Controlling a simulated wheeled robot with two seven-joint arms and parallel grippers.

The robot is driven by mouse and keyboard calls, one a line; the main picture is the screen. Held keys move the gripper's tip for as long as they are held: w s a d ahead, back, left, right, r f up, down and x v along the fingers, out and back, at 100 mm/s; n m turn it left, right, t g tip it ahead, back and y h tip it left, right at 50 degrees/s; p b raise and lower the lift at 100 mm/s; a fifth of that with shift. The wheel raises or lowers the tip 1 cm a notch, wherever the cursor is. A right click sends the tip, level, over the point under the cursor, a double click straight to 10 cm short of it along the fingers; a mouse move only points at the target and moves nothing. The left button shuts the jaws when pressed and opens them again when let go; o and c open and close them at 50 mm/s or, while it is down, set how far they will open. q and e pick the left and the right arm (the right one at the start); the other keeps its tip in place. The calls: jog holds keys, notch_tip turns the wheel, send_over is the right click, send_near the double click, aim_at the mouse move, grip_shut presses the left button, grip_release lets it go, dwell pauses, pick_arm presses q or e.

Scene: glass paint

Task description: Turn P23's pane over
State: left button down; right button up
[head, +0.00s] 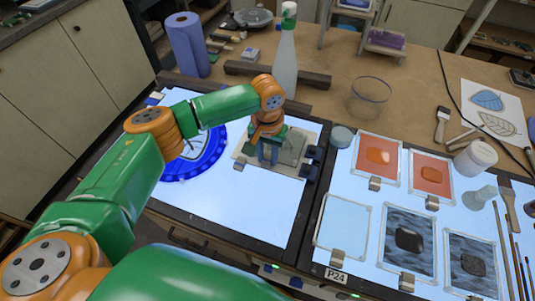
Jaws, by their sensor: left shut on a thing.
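My left gripper (268,157) reaches down over the left light table (245,213). It is shut on a small grey-green pane (293,145), and its fingers hide much of the grip. The pane is at a pale, flat board or fixture (243,152) with dark blocks at its right side. I cannot tell whether the pane touches the board. No P23 label is readable; the label P24 (337,275) is on the front edge of the light table to the right. My right gripper is not in view.
A blue round ring with a leaf drawing (212,158) lies left of the gripper. A spray bottle (285,60) and a dark bar (240,69) stand behind. The right light table holds several panes, orange (432,175) and dark grey (470,262). A clear bowl (369,96) stands behind them.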

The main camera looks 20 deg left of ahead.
pick_arm(q)
jog(key=shift+f, duration=0.15)
jog(key=c, duration=0.5)
grip_release()
notch_tip(320, 180, up, 6)
jog(key=shift+r+b, duration=0.1)
jog(key=shift+b, duration=0.8)
jog(key=shift+r, duration=0.45)
